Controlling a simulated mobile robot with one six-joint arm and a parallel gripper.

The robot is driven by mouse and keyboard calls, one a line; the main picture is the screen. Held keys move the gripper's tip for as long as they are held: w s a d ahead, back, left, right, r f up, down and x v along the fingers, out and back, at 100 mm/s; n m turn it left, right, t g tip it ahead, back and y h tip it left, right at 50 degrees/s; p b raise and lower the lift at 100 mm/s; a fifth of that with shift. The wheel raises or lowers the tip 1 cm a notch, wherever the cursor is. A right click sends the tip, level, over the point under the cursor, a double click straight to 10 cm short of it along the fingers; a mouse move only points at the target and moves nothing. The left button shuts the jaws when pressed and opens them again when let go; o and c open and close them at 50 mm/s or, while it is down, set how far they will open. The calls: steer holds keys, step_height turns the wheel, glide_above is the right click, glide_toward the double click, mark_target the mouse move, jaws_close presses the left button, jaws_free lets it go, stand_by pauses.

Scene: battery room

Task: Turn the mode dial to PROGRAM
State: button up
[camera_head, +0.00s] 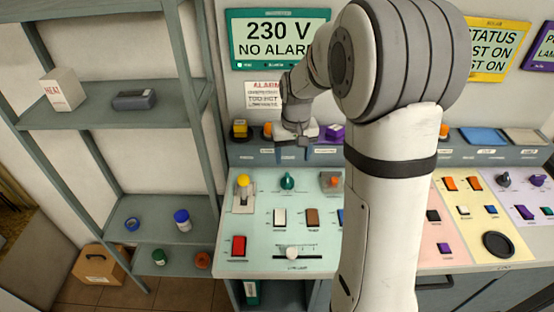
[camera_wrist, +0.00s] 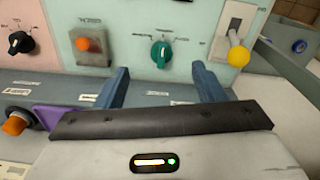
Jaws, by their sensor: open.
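A teal dial (camera_head: 287,181) is on the pale green panel (camera_head: 262,213), between a yellow-knobbed lever and an orange button. It is also in the wrist view (camera_wrist: 161,54), just beyond my fingertips and roughly centred between them. The labels around it are too small to read, so I cannot confirm that it is the mode dial or tell its setting. My gripper (camera_wrist: 164,73) is open and empty, with its two blue fingers spread apart. In the head view my gripper (camera_head: 293,152) hangs at the panel's back edge, behind the teal dial and apart from it.
The yellow-knobbed lever (camera_head: 243,182) stands up left of the dial. An orange button (camera_wrist: 90,44) is on its other side. A purple block (camera_head: 334,132) is on the back ledge, close to my gripper. My arm hides the console's middle. A grey shelf (camera_head: 110,105) stands left.

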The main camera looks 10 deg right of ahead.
glide_above(288, 177)
steer(key=shift+g, duration=0.4)
step_height(288, 177, down, 6)
steer(key=shift+a+f, duration=0.1)
steer(key=shift+f, duration=0.1)
step_height(288, 177, down, 8)
steer(key=shift+f+p, duration=0.1)
steer(key=shift+p, duration=0.8)
steer(key=shift+c, duration=0.5)
